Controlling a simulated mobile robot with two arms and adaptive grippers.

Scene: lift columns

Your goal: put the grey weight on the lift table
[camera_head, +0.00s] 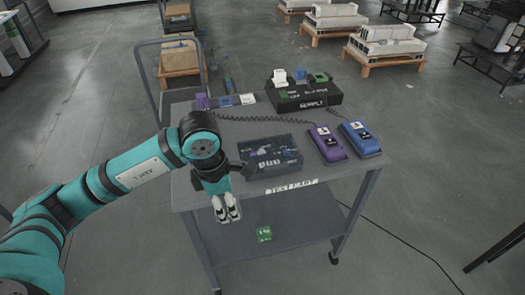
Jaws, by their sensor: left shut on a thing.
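My left gripper (227,212) points down at the front left edge of the cart (200,190). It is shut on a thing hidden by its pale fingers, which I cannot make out. I cannot clearly pick out a grey weight anywhere, nor tell which part is the lift table. My right gripper is not in view.
A dark box with small parts (270,155) lies beside my left wrist. A purple control unit (327,144) and a blue one (360,138) lie at the right. A black supply box (305,97) stands behind. A green block (264,233) is on the lower shelf.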

